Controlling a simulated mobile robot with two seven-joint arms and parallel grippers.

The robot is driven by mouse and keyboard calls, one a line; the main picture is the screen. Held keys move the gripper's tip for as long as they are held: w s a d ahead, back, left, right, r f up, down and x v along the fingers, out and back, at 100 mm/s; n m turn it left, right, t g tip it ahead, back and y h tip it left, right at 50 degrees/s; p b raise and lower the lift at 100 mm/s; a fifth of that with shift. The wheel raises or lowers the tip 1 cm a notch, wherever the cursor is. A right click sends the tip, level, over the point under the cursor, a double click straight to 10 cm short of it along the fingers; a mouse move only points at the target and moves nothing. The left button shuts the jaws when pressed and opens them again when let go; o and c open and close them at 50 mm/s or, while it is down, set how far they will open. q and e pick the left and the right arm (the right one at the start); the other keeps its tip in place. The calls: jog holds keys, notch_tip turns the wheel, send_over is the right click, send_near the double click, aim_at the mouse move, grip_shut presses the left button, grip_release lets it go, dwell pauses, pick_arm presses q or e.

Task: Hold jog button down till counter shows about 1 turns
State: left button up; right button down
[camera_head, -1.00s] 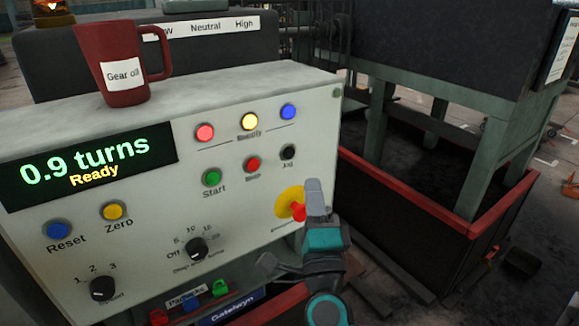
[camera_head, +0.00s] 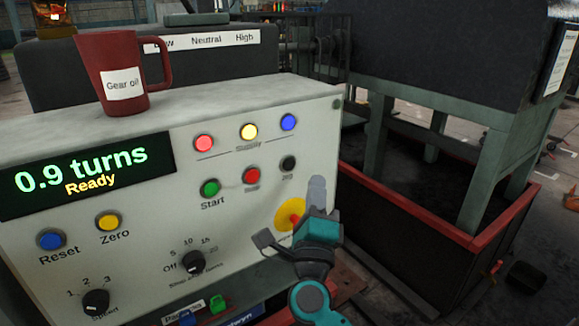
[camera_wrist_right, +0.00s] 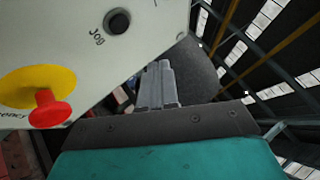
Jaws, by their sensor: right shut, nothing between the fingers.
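The black jog button (camera_head: 288,163) sits at the right of the white control panel (camera_head: 120,245), right of the red stop button. It also shows in the right wrist view (camera_wrist_right: 117,21), labelled "Jog". The counter display (camera_head: 88,177) reads "0.9 turns" and "Ready". My right gripper (camera_head: 316,190) is shut and empty, below and right of the jog button and apart from it. Its fingers (camera_wrist_right: 158,85) point up past the panel's right edge in the wrist view. My left gripper is not in view.
A red emergency knob on a yellow disc (camera_head: 289,214) is close beside my right gripper. Green start (camera_head: 210,188) and red stop (camera_head: 251,176) buttons are left of the jog button. A red mug (camera_head: 118,75) stands on the panel's top. A red-edged bin (camera_head: 425,225) stands to the right.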

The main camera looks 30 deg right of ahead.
aim_at(288, 164)
jog(key=w, duration=0.5)
jog(key=shift+w+a+b, duration=0.1)
jog(key=shift+a+b, duration=0.1)
jog(key=shift+b, duration=0.1)
dwell(0.5)
dwell(1.0)
jog(key=shift+w, duration=0.1)
jog(key=shift+w, duration=0.35)
dwell(0.5)
